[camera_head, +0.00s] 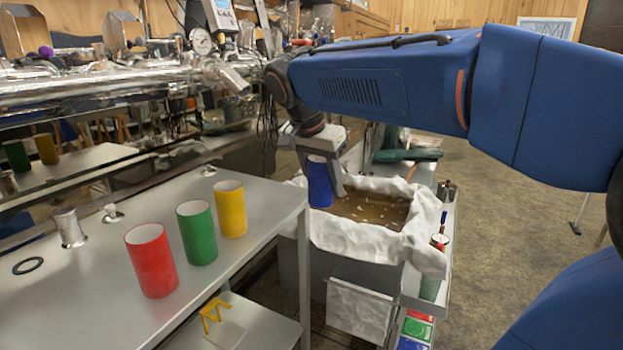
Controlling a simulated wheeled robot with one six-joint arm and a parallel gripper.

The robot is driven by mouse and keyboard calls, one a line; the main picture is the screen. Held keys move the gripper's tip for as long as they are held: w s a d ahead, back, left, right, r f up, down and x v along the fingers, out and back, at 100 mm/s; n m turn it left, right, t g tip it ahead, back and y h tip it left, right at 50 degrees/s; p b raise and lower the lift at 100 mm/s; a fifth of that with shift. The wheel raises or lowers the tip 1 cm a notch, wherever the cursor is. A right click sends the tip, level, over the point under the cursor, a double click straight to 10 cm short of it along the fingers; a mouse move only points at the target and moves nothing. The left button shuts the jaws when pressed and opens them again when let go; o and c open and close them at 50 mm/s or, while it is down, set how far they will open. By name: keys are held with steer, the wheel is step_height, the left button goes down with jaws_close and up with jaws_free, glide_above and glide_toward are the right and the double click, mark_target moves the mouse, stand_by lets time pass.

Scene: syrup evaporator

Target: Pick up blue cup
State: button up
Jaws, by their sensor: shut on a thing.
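The blue cup (319,184) is held upright by my gripper (322,178). My gripper is shut on it, with one finger showing at the cup's right side. The cup is over the left end of a cloth-lined basin (345,240) that holds brown liquid with pale flecks. I cannot tell how far the cup's base is from the liquid or the cloth. My blue arm reaches in from the right.
Red (151,261), green (197,232) and yellow (230,208) cups stand on the steel table (100,310) at left. A dark ring (28,265) lies there too. Steel evaporator piping (100,88) runs behind. Open floor lies at right.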

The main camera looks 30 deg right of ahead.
steer(key=s+d, duration=0.7)
steer(key=s, duration=0.3)
steer(key=s+d, duration=0.8)
steer(key=s, duration=0.3)
steer(key=shift+s+d, duration=0.25)
steer(key=shift+d, duration=0.05)
stand_by(1.1)
steer(key=shift+s, duration=0.1)
steer(key=shift+s+d, duration=0.1)
